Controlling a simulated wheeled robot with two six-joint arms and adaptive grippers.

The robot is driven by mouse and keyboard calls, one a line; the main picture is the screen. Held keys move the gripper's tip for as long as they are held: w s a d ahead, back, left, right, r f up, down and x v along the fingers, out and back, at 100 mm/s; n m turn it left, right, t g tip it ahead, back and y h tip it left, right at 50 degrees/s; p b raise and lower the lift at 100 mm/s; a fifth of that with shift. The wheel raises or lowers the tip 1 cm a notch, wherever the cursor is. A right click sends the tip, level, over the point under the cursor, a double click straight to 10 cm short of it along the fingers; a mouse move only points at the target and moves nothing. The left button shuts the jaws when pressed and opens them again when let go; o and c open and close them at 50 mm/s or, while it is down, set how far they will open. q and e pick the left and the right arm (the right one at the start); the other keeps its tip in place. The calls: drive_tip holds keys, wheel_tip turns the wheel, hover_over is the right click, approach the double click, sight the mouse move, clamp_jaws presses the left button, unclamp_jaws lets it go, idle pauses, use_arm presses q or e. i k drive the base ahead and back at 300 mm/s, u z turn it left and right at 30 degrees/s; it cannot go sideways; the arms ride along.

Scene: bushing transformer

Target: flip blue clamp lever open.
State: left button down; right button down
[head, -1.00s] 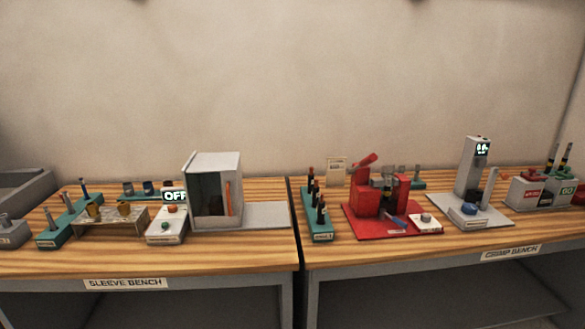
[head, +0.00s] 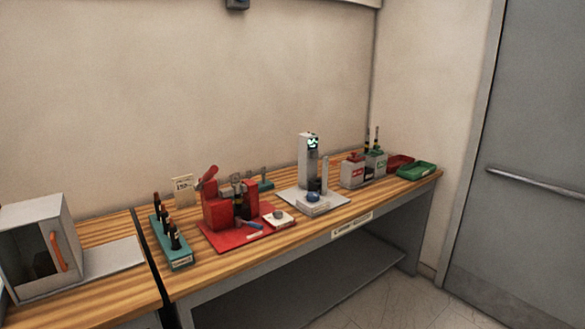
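A red clamp fixture (head: 219,212) stands on a red base plate (head: 216,242) on the right-hand bench. A small blue lever (head: 252,224) shows at its front, low and slanting over the plate. A red handle (head: 208,176) sticks up at the fixture's upper left. The lever is small in view, so its exact position is hard to tell. Neither of my grippers is in view.
A teal rack (head: 180,258) with dark-handled tools stands left of the fixture. A grey post device (head: 308,160) with a display stands to its right. Red and green trays (head: 416,171) lie at the far end. A grey cabinet (head: 37,245) is at left, a door (head: 530,150) at right.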

sight(239, 222)
drive_tip(key=z, duration=0.25)
drive_tip(key=i, duration=0.95)
drive_tip(key=z, duration=0.35)
